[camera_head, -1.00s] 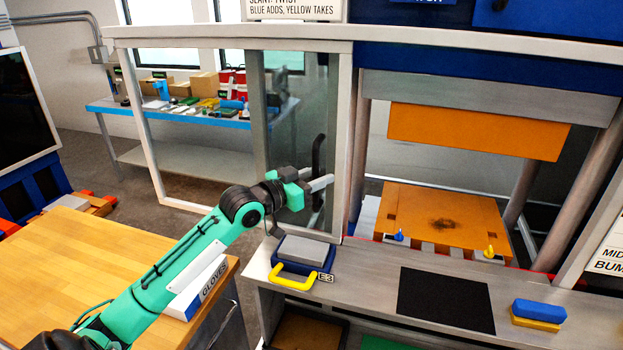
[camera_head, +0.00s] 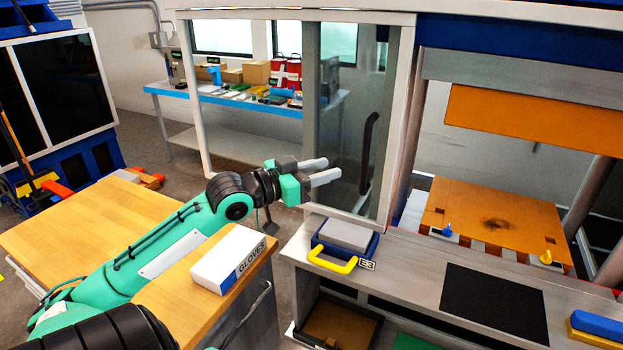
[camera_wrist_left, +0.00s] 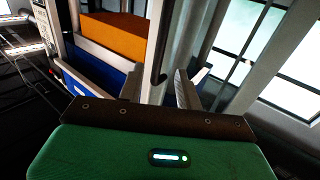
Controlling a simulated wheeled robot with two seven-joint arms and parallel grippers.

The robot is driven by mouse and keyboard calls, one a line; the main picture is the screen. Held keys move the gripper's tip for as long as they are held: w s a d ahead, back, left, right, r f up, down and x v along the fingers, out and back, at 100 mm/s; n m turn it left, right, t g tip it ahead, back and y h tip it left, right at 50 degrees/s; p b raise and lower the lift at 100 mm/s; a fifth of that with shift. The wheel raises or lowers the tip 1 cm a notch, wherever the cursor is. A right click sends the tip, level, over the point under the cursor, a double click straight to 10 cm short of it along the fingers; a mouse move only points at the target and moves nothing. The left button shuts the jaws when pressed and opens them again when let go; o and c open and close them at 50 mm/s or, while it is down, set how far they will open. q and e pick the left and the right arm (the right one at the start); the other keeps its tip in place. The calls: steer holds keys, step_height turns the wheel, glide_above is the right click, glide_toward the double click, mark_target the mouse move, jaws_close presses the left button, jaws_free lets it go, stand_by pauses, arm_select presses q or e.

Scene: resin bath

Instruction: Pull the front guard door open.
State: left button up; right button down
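The front guard door (camera_head: 342,120) is a framed glass panel standing left of the press opening in the head view. Its upright black handle (camera_head: 368,150) is on the panel's right side. The orange press bed beyond is uncovered. My left gripper (camera_head: 328,170) is left of the handle and apart from it, with its two grey fingers spread and nothing between them. In the left wrist view the black handle (camera_wrist_left: 156,80) shows beyond the gap between the open fingers. My right gripper is not in view.
A blue box with a yellow handle (camera_head: 332,264) sits on the grey ledge below the door. A gloves box (camera_head: 222,262) lies on the wooden table under my left arm. A blue-edged bench (camera_head: 230,100) stands behind the glass.

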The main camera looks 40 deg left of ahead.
arm_select(q)
steer(key=shift+b+v, duration=0.3)
steer(key=shift+v, duration=0.85)
